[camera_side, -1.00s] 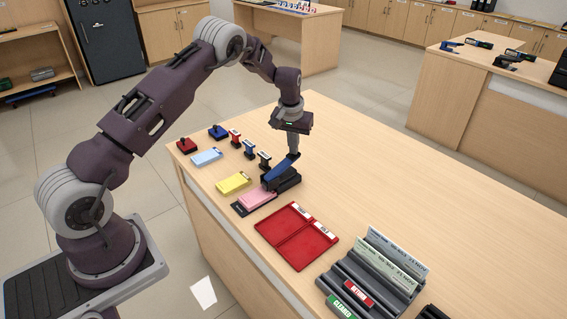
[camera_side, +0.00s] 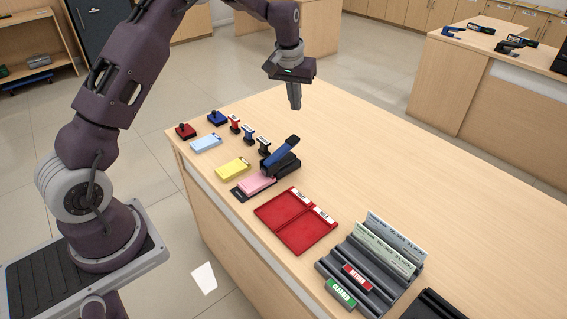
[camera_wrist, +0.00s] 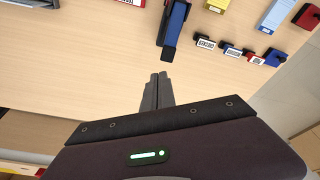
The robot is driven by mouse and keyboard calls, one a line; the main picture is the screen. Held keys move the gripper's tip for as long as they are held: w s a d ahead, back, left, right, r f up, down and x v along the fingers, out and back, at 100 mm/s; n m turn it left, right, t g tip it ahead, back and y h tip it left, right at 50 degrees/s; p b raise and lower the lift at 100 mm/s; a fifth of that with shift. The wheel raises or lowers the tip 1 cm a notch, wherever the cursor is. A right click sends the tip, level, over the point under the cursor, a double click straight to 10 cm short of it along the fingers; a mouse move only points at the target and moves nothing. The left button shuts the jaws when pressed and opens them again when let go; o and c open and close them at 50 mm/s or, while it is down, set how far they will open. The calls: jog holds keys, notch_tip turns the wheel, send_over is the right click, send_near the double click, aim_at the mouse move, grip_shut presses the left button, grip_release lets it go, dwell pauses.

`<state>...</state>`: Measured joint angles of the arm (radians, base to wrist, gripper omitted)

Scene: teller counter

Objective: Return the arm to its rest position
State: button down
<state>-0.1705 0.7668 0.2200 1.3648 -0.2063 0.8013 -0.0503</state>
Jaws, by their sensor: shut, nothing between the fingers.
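My gripper (camera_side: 294,95) is shut and empty, and hangs in the air above the far part of the counter in the side view. In the wrist view its closed fingers (camera_wrist: 157,90) point over bare wood. Below and to the left of it in the side view is a blue and black stapler-like device (camera_side: 281,160) with its blue arm tilted up. That device also shows in the wrist view (camera_wrist: 174,28), apart from the fingertips. My arm is raised and its upper part runs out of the top of the side view.
On the wooden counter (camera_side: 420,175) are a red two-part tray (camera_side: 285,235), a grey rack (camera_side: 325,265) with slips, coloured pads (camera_side: 233,169) and several small stamps (camera_side: 249,135). A paper sheet (camera_side: 204,278) lies on the floor. The counter's right side is clear.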

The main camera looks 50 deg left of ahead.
jog(key=s+d+r+m+t, duration=0.1)
jog(key=s+d+r, duration=0.4)
jog(key=s+r, duration=0.3)
jog(key=s+d+r+m+t, duration=0.1)
jog(key=s+d+r, duration=0.5)
jog(key=s+r, duration=0.3)
jog(key=s+d+f+m, duration=0.1)
jog(key=s+d, duration=0.1)
jog(key=s, duration=0.8)
jog(key=s+d+f+m+t, duration=0.1)
jog(key=s+d+m, duration=0.1)
jog(key=s, duration=0.8)
jog(key=shift+s+d+f+m+h, duration=0.15)
jog(key=shift+s+d+m+h, duration=0.15)
jog(key=shift+s+d+h, duration=0.1)
jog(key=c, duration=2.1)
grip_release()
jog(key=shift+w, duration=0.1)
